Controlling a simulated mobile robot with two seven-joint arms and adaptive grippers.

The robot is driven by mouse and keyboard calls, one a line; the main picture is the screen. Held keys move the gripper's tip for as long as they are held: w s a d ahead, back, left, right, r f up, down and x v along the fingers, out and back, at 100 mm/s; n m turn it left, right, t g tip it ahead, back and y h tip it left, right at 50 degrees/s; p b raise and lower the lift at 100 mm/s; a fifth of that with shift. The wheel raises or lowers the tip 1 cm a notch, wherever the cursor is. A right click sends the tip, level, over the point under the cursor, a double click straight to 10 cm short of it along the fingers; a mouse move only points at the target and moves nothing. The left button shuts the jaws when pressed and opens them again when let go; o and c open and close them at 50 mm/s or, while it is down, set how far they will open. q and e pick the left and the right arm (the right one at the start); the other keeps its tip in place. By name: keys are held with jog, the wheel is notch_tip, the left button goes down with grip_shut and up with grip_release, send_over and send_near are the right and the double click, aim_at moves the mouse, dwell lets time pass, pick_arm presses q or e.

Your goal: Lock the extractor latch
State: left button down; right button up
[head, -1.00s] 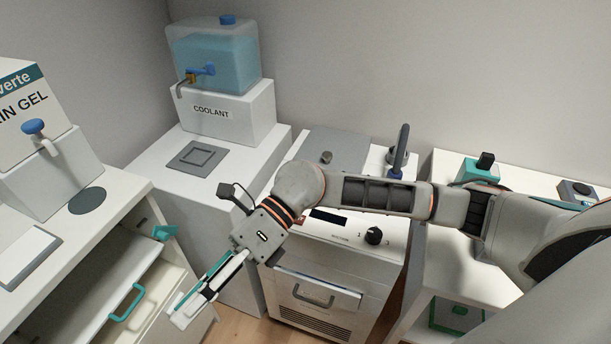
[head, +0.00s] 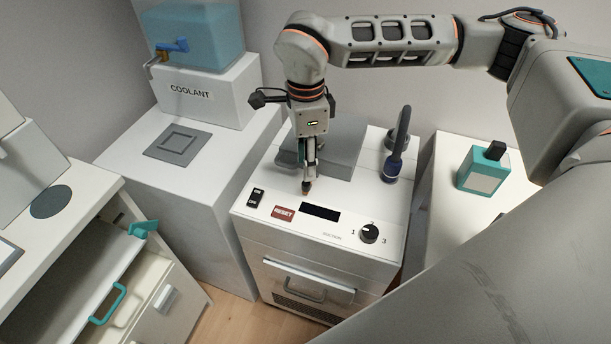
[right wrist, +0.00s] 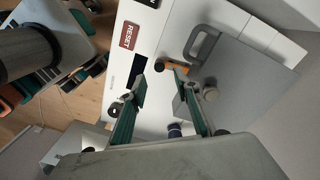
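The extractor (head: 345,222) is a white unit with a grey lid (head: 350,135), a RESET button, a dark display and a dial. A small orange-brown piece, apparently the latch (right wrist: 172,66), lies at the lid's front edge, beside a grey handle (right wrist: 203,45). My right gripper (head: 308,182) points down at this front edge. In the right wrist view, the right gripper's fingers (right wrist: 158,82) are apart; the orange piece is close to the right-hand fingertip. Contact cannot be told. In the head view the gripper mostly hides the latch. My left gripper is not in view.
A teal bottle (head: 484,168) is on the right-hand cabinet. The coolant tank (head: 198,40) stands at the back left.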

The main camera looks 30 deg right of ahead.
aim_at(306, 183)
notch_tip(306, 183, down, 6)
jog(key=shift+s+a, duration=0.1)
dwell(0.4)
grip_shut()
